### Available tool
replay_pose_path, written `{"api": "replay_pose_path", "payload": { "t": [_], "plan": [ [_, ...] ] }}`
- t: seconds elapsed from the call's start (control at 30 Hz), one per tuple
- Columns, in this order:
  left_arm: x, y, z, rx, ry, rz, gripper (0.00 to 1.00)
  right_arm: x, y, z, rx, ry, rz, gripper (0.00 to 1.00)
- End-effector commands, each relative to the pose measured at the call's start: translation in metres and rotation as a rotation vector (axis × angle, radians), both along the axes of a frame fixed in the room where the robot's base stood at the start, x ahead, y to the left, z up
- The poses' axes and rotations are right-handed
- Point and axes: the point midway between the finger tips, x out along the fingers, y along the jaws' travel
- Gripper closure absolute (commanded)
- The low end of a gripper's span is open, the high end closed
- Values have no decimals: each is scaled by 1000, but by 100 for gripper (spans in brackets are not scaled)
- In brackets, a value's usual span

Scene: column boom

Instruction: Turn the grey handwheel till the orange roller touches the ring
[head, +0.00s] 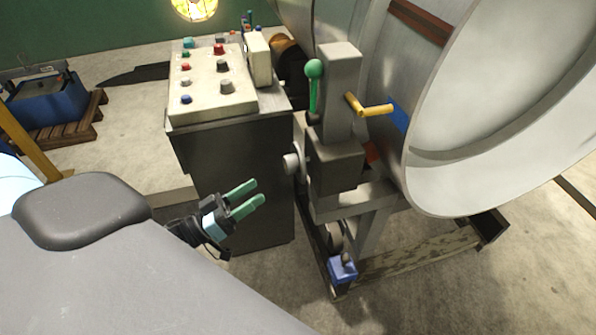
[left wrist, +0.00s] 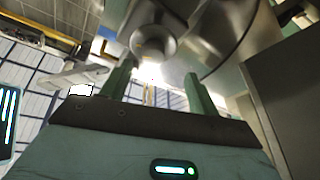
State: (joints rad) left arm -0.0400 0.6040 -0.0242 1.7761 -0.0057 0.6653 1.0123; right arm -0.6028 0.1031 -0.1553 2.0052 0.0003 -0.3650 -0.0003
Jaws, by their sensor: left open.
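My left gripper (head: 247,196) is open and empty, its two green fingers apart in front of the dark cabinet. It is to the left of and below the grey handwheel (head: 291,164), a small round piece on the left side of the column block, and clear of it. In the left wrist view a round grey part (left wrist: 153,40), probably the handwheel, shows beyond the open fingers (left wrist: 157,88). The big pale metal ring (head: 433,190) stands at the right. A small orange-red piece (head: 373,154) between block and ring may be the roller; I cannot tell whether it touches. My right gripper is out of view.
A control panel (head: 208,101) with several buttons tops the dark cabinet (head: 243,165). The grey column (head: 340,80) carries a green-knobbed lever (head: 314,70) and a yellow crank (head: 373,109). A blue block (head: 342,270) sits low on the frame. Floor shows below my gripper.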

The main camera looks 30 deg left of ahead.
Motion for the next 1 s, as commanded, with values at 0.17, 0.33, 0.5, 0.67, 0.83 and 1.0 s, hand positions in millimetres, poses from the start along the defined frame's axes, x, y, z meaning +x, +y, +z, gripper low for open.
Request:
{"api": "replay_pose_path", "payload": {
  "t": [0.17, 0.33, 0.5, 0.67, 0.83, 1.0],
  "plan": [
    [5, 5, 13, -33, -39, -50, 39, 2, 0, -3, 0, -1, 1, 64],
    [6, 4, 16, -35, -43, -52, 39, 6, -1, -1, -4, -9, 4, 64],
    [19, -3, 23, -36, -47, -50, 39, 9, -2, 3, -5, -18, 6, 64],
    [39, -15, 32, -35, -47, -49, 39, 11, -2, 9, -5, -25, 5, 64],
    [57, -26, 39, -36, -45, -49, 39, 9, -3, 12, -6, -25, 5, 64],
    [66, -32, 42, -34, -43, -49, 39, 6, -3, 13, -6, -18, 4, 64]
  ]
}}
